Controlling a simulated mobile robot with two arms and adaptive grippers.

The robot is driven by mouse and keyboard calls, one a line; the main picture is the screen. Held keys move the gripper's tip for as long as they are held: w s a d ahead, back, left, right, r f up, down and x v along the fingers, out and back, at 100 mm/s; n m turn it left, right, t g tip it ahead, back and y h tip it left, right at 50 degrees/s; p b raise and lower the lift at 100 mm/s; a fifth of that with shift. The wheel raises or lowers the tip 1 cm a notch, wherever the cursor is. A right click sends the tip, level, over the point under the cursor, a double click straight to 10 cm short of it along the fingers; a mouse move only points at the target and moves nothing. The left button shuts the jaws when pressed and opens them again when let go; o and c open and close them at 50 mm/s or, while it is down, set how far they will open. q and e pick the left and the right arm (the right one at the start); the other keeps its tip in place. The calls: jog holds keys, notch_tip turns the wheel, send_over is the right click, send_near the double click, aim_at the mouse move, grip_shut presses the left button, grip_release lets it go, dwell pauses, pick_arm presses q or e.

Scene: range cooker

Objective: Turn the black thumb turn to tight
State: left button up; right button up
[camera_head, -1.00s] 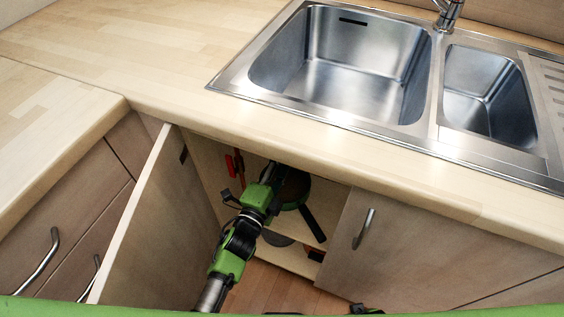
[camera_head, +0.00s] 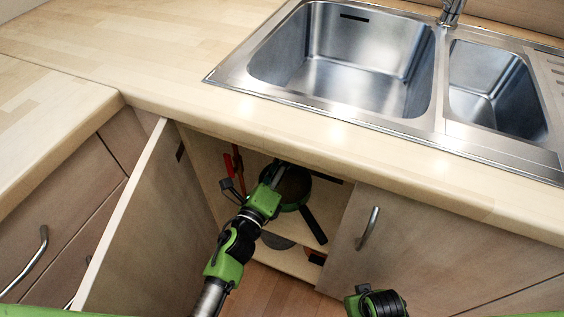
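My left arm reaches in through the open cabinet under the sink. Its gripper (camera_head: 272,178) is deep inside, in front of a round, dark pan-like thing (camera_head: 291,186). The fingertips are small and dark there, and I cannot tell whether they are open or shut or touch anything. I cannot make out the black thumb turn; it may be hidden by the gripper or lost in the shadow. Only a green and black piece of my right arm shows at the bottom edge, and its gripper cannot be made out.
The open cabinet door (camera_head: 148,225) stands left of my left arm. A closed door with a metal handle (camera_head: 368,229) is on the right. A red thing (camera_head: 237,160) hangs inside at the left, and a black handle (camera_head: 313,225) slants down. The worktop (camera_head: 150,60) overhangs the opening.

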pick_arm(q)
jog(key=shift+f, duration=0.1)
dwell(0.4)
jog(key=o, duration=1.1)
jog(key=shift+o, duration=0.2)
jog(key=v, duration=1.2)
jog(key=shift+d, duration=0.1)
